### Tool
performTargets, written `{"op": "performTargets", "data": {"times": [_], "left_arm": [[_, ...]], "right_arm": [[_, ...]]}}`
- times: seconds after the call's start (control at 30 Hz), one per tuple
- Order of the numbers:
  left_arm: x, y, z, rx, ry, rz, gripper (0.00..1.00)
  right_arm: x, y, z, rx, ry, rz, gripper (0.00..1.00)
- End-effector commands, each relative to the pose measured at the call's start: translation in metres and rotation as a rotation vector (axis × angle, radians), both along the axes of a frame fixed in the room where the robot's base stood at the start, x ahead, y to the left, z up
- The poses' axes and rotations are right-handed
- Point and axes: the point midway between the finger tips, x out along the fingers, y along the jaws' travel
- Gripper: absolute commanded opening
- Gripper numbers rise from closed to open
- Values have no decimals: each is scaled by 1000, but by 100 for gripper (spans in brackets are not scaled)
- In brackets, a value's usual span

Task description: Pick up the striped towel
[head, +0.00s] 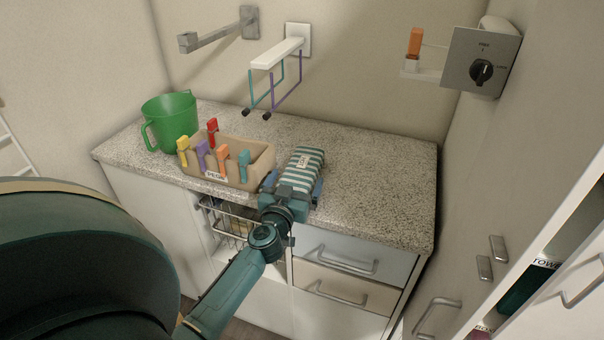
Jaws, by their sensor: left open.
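The striped towel (304,168) is green and white with a small white label. It lies folded or rolled on the speckled countertop, right of the peg box. My left gripper (293,186) is at the towel's near end, with a finger on each side of it. The gripper is open; I cannot tell whether the fingers touch the towel. The gripper hides the towel's near end. My right gripper is not in view.
A beige box (262,158) of coloured pegs stands close left of the towel, and a green jug (170,120) stands behind it to the left. The countertop (380,185) is clear to the right. A wall rack (278,55) hangs above. Drawers (345,262) are below.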

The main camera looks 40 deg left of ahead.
Motion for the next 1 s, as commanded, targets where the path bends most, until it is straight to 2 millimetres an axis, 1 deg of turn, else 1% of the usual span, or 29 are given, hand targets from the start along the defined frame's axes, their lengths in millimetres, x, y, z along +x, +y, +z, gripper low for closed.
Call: {"op": "performTargets", "data": {"times": [0.07, 0.67, 0.7, 0.87, 1.0], "left_arm": [[0, 0, 0, 0, 0, 0, 96], [-1, 0, 0, -1, 0, 0, 47], [-1, 0, 0, -1, -1, 0, 46], [-1, 0, 1, -1, -1, 0, 46], [0, 0, 10, 2, -2, -1, 46]], "right_arm": [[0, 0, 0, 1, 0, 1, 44], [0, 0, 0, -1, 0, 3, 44], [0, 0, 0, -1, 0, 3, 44], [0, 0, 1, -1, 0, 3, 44], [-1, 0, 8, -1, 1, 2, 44]]}}
